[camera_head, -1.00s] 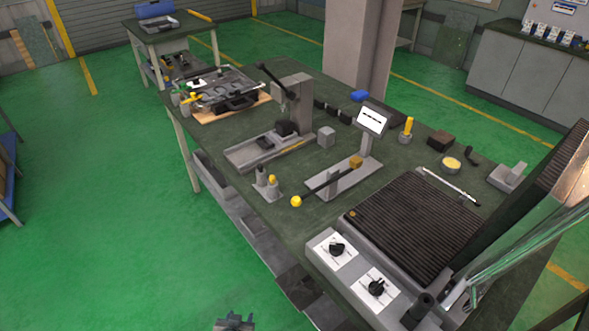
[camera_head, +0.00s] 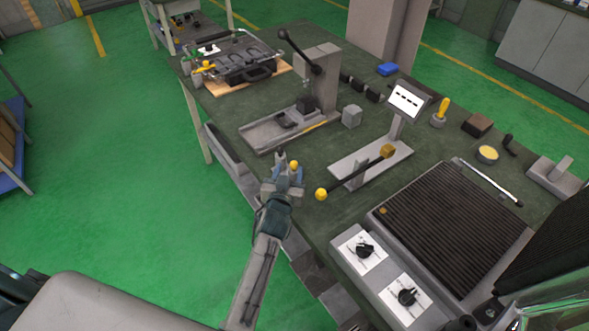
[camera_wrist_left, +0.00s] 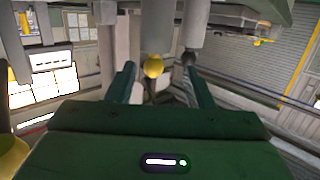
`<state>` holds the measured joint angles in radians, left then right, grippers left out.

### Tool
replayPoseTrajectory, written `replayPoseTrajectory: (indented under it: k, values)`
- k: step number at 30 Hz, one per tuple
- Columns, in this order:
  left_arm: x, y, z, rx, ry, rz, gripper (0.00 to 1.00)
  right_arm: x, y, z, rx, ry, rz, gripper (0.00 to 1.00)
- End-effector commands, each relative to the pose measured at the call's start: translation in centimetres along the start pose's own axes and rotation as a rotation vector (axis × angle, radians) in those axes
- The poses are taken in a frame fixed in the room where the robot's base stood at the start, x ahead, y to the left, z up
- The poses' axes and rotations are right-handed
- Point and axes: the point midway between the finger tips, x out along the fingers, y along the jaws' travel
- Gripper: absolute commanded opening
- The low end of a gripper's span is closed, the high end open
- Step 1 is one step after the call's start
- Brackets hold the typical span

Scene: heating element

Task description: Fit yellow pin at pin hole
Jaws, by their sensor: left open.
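The yellow pin (camera_head: 294,165) stands in a small grey two-post holder near the table's front edge, its yellow top showing. In the left wrist view, which looks upside down, the yellow tip (camera_wrist_left: 153,67) sits on a grey post beside a second grey post. My left gripper (camera_head: 283,180) is at the holder, in front of the posts and partly hiding them. Its green fingers (camera_wrist_left: 163,85) are spread to either side of the yellow tip; no contact shows. I cannot make out the pin hole.
A ribbed heating plate (camera_head: 450,220) with a control panel (camera_head: 385,275) is at front right. Green floor (camera_head: 120,190) is free at left.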

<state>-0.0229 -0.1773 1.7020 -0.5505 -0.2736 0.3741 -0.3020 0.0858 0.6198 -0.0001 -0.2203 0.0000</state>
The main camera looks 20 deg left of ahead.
Motion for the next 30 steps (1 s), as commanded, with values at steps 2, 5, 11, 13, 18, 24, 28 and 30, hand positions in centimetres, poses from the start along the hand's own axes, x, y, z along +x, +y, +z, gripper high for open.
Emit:
replayPoseTrajectory:
  k: [2,5,11,13,18,24,28,30]
  values:
    - [0.5,0.0,0.0,0.0,0.0,0.0,0.47,0.2,0.0,0.0,0.0,0.0,0.0,0.36]
    - [1.4,0.2,0.0,-0.001,0.0,0.0,0.47,0.6,-0.1,0.0,0.0,0.0,-0.001,0.36]
    - [4.4,0.8,0.0,0.001,0.001,0.0,0.47,1.8,-0.7,0.1,0.002,0.0,-0.006,0.36]
    - [5.1,0.8,-0.1,0.001,0.001,0.0,0.47,2.0,-1.0,0.1,0.004,0.001,-0.009,0.36]
    - [5.6,0.7,-0.2,0.0,-0.002,0.0,0.47,2.0,-1.3,-0.1,0.005,0.003,-0.012,0.36]
    - [5.6,0.7,-0.2,0.0,-0.002,0.0,0.35,2.0,-1.1,-0.1,0.005,0.003,-0.01,0.36]
    - [5.6,0.8,-0.2,0.0,-0.001,0.0,0.1,2.0,-0.9,-0.1,0.003,0.003,-0.007,0.36]
    - [5.6,0.8,-0.2,0.0,-0.001,0.0,0.0,2.0,-0.7,-0.1,0.003,0.003,-0.006,0.36]
